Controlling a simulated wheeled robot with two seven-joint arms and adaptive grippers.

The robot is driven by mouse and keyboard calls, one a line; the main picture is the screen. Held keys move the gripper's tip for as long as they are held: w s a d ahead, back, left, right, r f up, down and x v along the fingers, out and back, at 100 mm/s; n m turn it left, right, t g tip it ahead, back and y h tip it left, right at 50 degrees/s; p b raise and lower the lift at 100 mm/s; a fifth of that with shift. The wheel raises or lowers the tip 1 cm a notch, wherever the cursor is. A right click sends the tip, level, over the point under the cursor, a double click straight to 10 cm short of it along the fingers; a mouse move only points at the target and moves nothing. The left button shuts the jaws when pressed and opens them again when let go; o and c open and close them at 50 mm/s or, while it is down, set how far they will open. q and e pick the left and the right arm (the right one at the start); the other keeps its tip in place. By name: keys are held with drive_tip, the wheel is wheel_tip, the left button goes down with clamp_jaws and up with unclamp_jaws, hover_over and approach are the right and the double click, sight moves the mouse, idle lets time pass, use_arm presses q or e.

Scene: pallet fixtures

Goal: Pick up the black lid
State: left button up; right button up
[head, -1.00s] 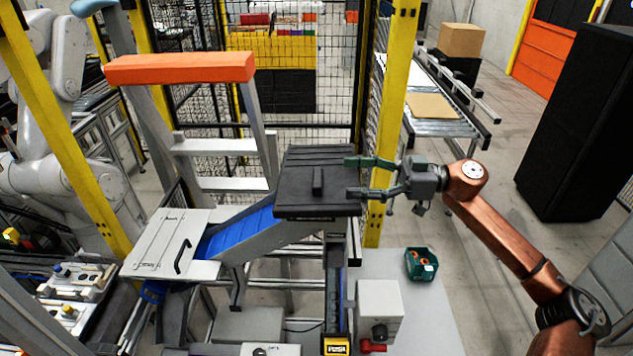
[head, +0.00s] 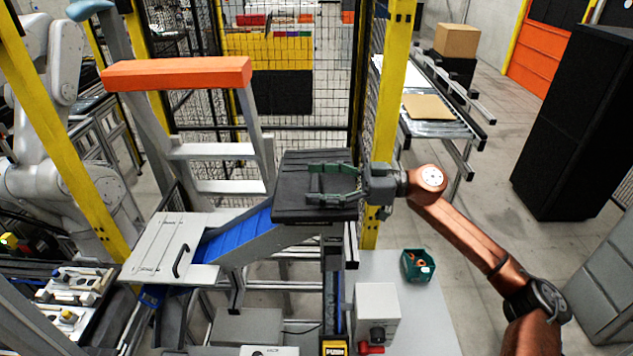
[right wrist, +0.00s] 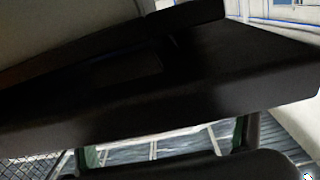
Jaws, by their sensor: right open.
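The black lid (head: 290,165) lies on top of the grey stand at the upper end of the blue chute. It has a raised dark handle, now hard to make out among the fingers. My right gripper (head: 311,183) is over the lid's right half with its green fingers open, pointing left, one on each side of the handle area. I cannot tell whether they touch it. In the right wrist view the dark lid (right wrist: 200,95) fills much of the picture, and parts of both green fingers show below it. My left gripper is not in view.
A white hinged panel (head: 168,248) with a black handle is at the chute's lower end. A yellow post (head: 387,120) stands close behind my right gripper. A green bin (head: 417,265) and a grey box (head: 377,305) sit on the table at lower right.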

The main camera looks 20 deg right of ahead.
drive_tip(key=shift+c, duration=0.4)
drive_tip(key=c, duration=1.9)
drive_tip(key=shift+o, duration=0.2)
drive_tip(key=shift+r, duration=0.15)
